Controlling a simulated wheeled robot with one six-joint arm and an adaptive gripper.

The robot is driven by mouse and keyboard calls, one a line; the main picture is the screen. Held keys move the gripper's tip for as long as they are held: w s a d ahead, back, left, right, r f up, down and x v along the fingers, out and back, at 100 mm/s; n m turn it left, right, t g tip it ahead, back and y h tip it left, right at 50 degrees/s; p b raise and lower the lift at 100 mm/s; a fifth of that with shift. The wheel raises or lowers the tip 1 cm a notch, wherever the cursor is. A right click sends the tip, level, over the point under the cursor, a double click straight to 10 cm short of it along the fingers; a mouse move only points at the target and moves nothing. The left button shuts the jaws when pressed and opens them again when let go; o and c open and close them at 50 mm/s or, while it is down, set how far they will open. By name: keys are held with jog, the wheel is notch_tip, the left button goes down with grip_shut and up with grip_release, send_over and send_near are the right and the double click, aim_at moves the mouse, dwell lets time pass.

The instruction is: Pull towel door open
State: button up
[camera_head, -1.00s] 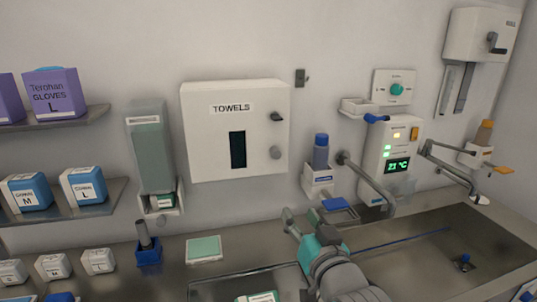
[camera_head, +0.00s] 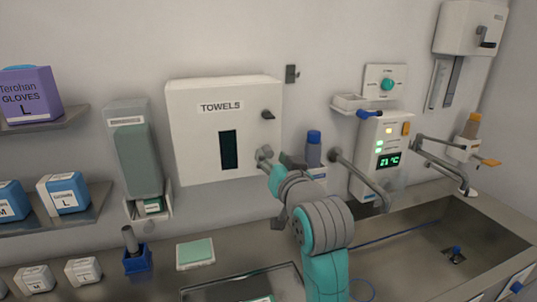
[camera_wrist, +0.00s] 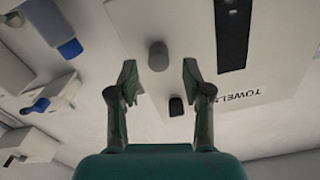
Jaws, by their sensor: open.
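The white towel cabinet (camera_head: 200,150) hangs on the wall with its door shut, a TOWELS label and a dark window slot. A dark latch (camera_head: 268,115) sits at the right edge of the door. A grey round knob lies below it, partly covered by my gripper (camera_head: 277,159) in the head view. In the wrist view, which is turned over, my gripper (camera_wrist: 158,82) is open, with the knob (camera_wrist: 158,55) between and just beyond the two fingertips. The fingers look apart from the knob. The latch (camera_wrist: 176,106) also shows between the fingers.
A blue-capped bottle (camera_head: 314,150) stands close to the right of my gripper. A tap (camera_head: 360,180) and a temperature panel (camera_head: 378,150) are farther right, above the sink. A grey-green dispenser (camera_head: 135,150) hangs left of the cabinet. The wall above is clear.

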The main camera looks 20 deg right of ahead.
jog(key=shift+w, duration=1.4)
grip_shut()
